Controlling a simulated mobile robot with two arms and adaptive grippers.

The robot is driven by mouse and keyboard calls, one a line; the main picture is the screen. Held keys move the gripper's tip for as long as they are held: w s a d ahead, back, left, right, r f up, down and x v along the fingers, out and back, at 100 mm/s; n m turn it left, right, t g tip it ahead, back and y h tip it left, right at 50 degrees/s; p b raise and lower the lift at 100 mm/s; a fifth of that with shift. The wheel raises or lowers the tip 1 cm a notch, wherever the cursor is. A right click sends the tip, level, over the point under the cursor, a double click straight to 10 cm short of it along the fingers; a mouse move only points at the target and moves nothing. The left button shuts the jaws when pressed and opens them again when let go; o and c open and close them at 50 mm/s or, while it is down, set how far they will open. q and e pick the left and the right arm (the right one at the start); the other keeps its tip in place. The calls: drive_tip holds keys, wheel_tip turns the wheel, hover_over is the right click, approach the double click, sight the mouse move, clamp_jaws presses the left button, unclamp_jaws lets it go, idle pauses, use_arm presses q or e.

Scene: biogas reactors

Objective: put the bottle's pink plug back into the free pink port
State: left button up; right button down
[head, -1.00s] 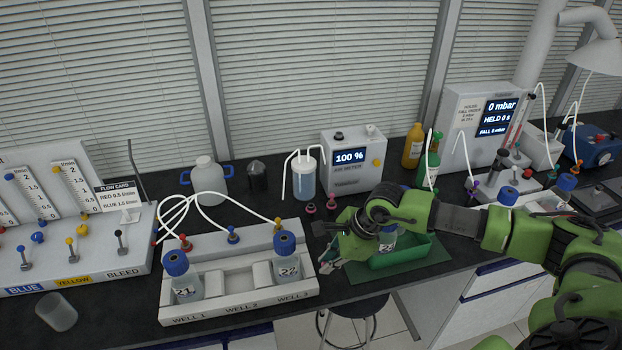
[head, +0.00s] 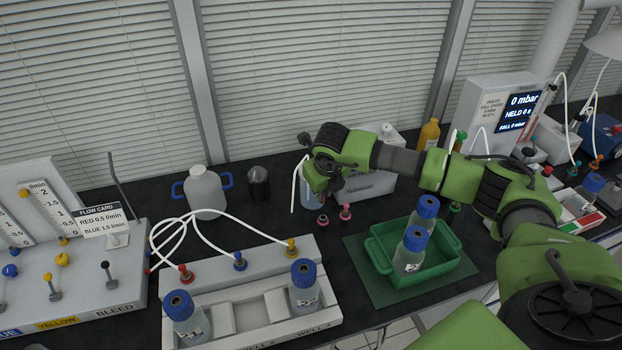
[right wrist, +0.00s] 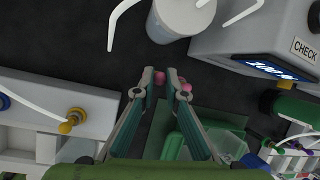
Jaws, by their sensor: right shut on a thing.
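My right gripper (head: 324,198) is beside the clear cylinder, low over the bench. Its two fingers also show in the right wrist view (right wrist: 162,74), with a small pink plug (right wrist: 160,78) between the tips. I take it as shut on that plug; whether the plug touches the bench I cannot tell. In the head view two small pink pieces, a darker one (head: 322,220) and a brighter one (head: 345,212), show just below the gripper. Which is plug and which is port is too small to tell. Two blue-capped bottles (head: 410,250) stand in the green tray (head: 455,266). My left gripper is not in view.
The clear cylinder (right wrist: 180,22) with white tubes stands right by my fingers, the display box (head: 368,184) behind. A white well rack (head: 250,320) with two bottles and tubes on red, blue and yellow plugs is at left front. Dark bench is bare between rack and tray.

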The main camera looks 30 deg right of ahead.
drive_tip(key=shift+w, duration=0.15)
drive_tip(key=shift+s, duration=0.3)
drive_tip(key=f+b, duration=0.2)
drive_tip(key=f, duration=0.1)
drive_tip(key=shift+s+f, duration=0.25)
drive_tip(key=shift+s, duration=0.1)
drive_tip(key=shift+f, duration=0.4)
use_arm(q)
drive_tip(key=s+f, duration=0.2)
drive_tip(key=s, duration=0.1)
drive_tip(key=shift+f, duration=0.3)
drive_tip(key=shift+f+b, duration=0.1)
drive_tip(key=shift+b, duration=0.25)
use_arm(e)
drive_tip(key=shift+r, duration=0.15)
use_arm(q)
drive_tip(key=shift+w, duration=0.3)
